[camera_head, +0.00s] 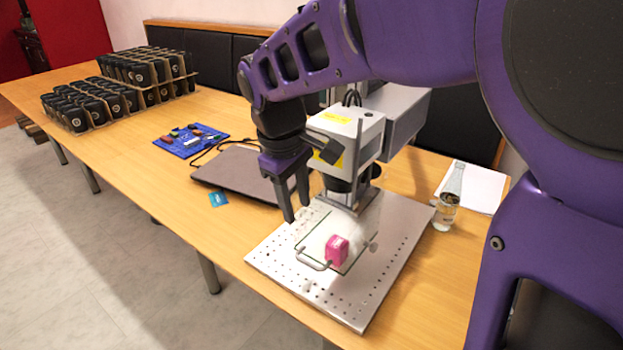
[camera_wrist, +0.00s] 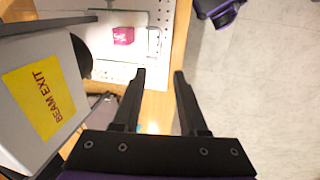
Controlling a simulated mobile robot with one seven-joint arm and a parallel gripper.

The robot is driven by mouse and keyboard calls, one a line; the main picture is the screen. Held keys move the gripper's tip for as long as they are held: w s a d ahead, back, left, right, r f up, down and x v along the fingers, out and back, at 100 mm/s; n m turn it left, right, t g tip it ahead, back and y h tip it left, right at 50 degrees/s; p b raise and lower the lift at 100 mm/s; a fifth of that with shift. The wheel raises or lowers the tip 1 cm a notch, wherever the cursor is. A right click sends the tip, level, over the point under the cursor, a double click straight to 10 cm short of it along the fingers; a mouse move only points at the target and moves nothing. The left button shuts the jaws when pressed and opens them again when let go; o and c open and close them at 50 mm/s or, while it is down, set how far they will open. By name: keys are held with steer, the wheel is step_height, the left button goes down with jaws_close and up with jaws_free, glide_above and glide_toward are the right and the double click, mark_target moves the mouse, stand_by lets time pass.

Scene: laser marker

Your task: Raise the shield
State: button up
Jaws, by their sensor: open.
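The shield (camera_head: 312,238) is a clear pane on the laser marker, down in front of and over the work area; its exact tilt is hard to tell. Its pale handle (camera_head: 312,262) is at the lower front edge and also shows in the wrist view (camera_wrist: 154,43). A pink cube (camera_head: 337,250) shows through or beside the pane, also in the wrist view (camera_wrist: 123,36). My gripper (camera_head: 296,206) is open and empty, pointing down, left of the marker head and apart from the handle.
The marker head (camera_head: 352,132) stands close right of my gripper. The perforated metal base plate (camera_head: 360,305) lies below. A closed laptop (camera_head: 235,175) and blue tray (camera_head: 190,138) lie left. A glass bottle (camera_head: 448,200) stands right. Racks of black cups (camera_head: 90,105) stand far left.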

mark_target(308, 263)
steer(key=f+b, duration=0.1)
steer(key=f, duration=0.4)
steer(key=w+d+f+b, duration=0.1)
steer(key=f, duration=0.5)
steer(key=w+f+b, duration=0.1)
steer(key=f, duration=0.5)
steer(key=shift+w+d, duration=0.25)
steer(key=shift+d, duration=0.15)
jaws_close()
steer(key=shift+r, duration=0.1)
stand_by(0.3)
